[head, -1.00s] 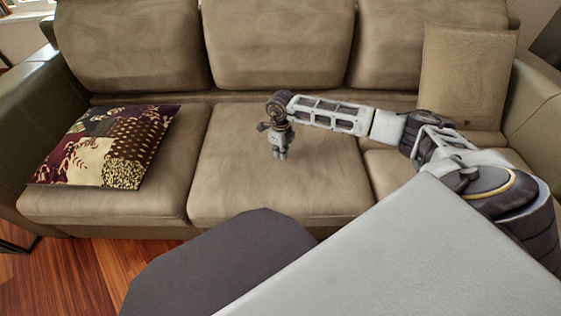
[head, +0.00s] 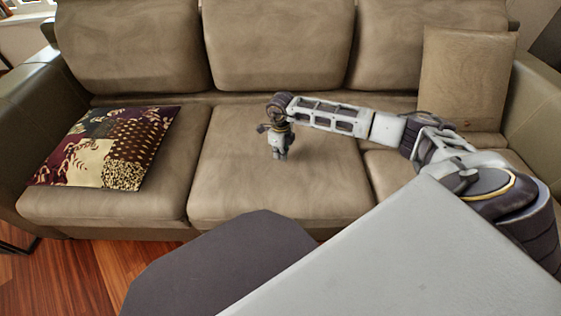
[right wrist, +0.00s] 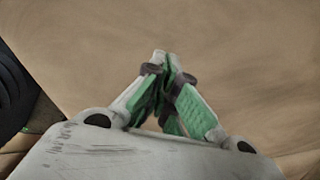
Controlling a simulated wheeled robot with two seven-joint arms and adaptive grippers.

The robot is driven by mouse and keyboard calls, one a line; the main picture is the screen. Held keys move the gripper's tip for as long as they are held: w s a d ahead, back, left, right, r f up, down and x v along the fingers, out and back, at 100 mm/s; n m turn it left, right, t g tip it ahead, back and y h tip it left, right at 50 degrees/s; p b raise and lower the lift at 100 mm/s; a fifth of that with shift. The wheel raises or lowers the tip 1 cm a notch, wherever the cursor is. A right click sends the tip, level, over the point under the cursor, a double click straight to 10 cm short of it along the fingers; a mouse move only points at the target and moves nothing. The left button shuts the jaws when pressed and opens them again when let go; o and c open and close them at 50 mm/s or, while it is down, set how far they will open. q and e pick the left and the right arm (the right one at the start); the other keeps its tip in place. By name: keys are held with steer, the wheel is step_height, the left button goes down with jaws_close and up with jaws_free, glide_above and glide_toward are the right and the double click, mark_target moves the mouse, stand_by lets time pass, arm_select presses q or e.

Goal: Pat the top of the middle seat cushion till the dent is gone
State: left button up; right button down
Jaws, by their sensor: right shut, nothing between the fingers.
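The middle seat cushion (head: 310,190) is tan and lies between the left and right seat cushions of the sofa. Its top looks mostly smooth, and I cannot make out a clear dent. My right gripper (head: 279,156) points down over the cushion's rear-middle part, its tips at or just above the surface. In the right wrist view the gripper (right wrist: 167,62) has its green-padded fingers together with nothing between them, and the tan cushion (right wrist: 240,60) fills the background. Whether the tips touch the cushion is hard to tell. My left gripper is not in view.
A patchwork pillow (head: 105,148) lies on the left seat cushion (head: 120,207). A plain tan pillow (head: 465,75) leans on the backrest at the right. The backrest (head: 278,45) rises behind my right gripper. Wooden floor (head: 85,275) shows at the lower left.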

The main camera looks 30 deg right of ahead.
steer(key=shift+f, duration=0.15)
stand_by(0.3)
steer(key=shift+f+b, duration=1.05)
steer(key=shift+f, duration=0.7)
steer(key=shift+r+p, duration=1.95)
steer(key=shift+r, duration=0.5)
steer(key=shift+f, duration=0.1)
steer(key=shift+f+b, duration=1.05)
steer(key=shift+f, duration=0.65)
steer(key=shift+r, duration=0.2)
steer(key=shift+r+p, duration=1.8)
steer(key=shift+r, duration=0.3)
